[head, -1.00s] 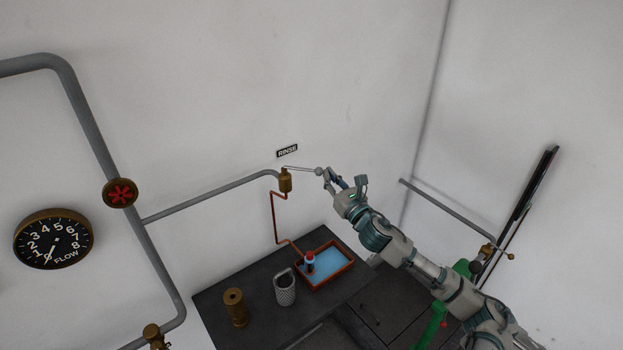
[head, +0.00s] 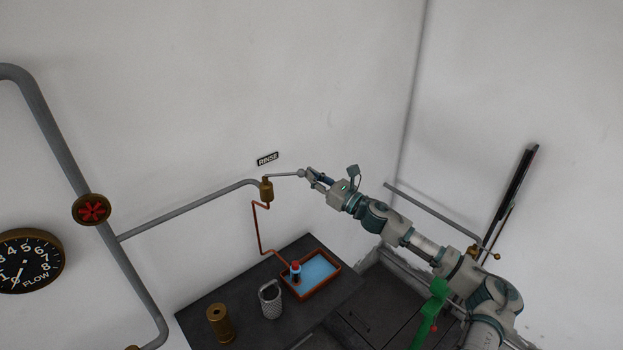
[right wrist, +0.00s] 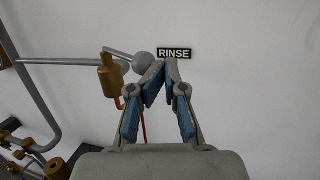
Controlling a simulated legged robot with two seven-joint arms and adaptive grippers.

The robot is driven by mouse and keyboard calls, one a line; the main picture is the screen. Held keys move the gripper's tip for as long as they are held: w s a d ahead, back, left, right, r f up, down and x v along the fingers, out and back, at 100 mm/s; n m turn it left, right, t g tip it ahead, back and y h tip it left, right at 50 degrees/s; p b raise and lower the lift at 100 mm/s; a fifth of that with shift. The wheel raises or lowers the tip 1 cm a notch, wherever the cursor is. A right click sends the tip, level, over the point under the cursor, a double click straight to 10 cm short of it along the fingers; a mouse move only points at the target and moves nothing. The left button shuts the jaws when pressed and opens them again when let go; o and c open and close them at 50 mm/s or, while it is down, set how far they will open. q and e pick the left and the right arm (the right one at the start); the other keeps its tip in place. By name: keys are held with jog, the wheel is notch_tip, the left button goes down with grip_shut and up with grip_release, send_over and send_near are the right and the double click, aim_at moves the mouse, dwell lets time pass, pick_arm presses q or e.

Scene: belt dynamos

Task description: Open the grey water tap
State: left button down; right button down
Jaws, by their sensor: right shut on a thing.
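The tap is a brass valve body (head: 267,191) at the end of a grey wall pipe, under a RINSE sign (head: 268,159). Its thin grey lever (head: 284,175) runs right, near level in the head view, to a grey ball end (head: 302,173). My right gripper (head: 309,176) is shut on the ball end. In the right wrist view the ball end (right wrist: 144,62) lies at the fingertips (right wrist: 160,72), partly beside the left one, with the brass body (right wrist: 112,82) further left. My left gripper is not in view.
A copper pipe (head: 258,230) runs down from the tap to a copper-rimmed tray (head: 338,266) of blue water. A knurled grey mug (head: 271,302) and brass cylinder (head: 220,326) stand on the dark bench. A red valve wheel (head: 92,209) and flow gauge (head: 28,262) are at left.

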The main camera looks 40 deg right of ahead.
jog(key=shift+w+d+n+g+y, duration=0.3)
jog(key=shift+w+n+y, duration=0.25)
jog(key=shift+y, duration=0.35)
jog(key=shift+w+d+n+g+y, duration=0.15)
jog(key=shift+w+n+g+y, duration=0.35)
jog(key=shift+y, duration=0.4)
dwell(0.8)
jog(key=shift+f, duration=0.15)
